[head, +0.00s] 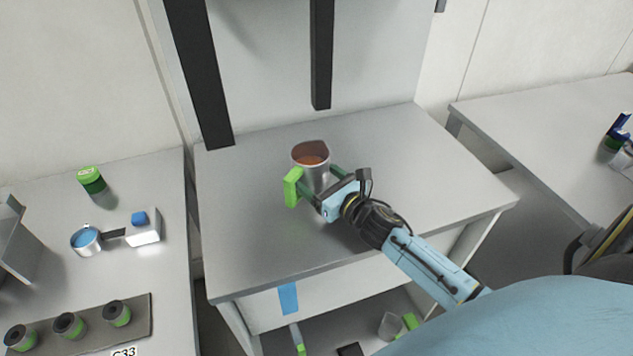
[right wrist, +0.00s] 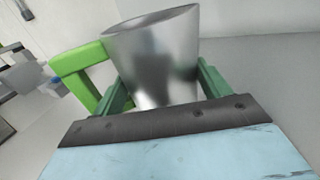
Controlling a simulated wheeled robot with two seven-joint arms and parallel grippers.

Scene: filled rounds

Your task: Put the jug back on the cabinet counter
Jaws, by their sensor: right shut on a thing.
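The jug (head: 318,177) is a silver metal vessel with a bright green handle (head: 292,187) and a reddish-brown content inside. It stands upright at the middle of the grey cabinet counter (head: 243,238), or very slightly above it; I cannot tell which. My right gripper (head: 318,183) is shut on the jug's body, one green finger on each side. In the right wrist view the jug (right wrist: 155,62) fills the space between the fingers, with the green handle (right wrist: 80,68) at the left. My left gripper is not in view.
The counter around the jug is clear. Dark uprights (head: 322,55) stand behind it. A left table holds a green-lidded can (head: 91,180), a small pan (head: 86,240), a white block (head: 143,232) and a tray of cups (head: 83,334). Items lie on the shelf below (head: 330,330). Another table (head: 560,130) stands right.

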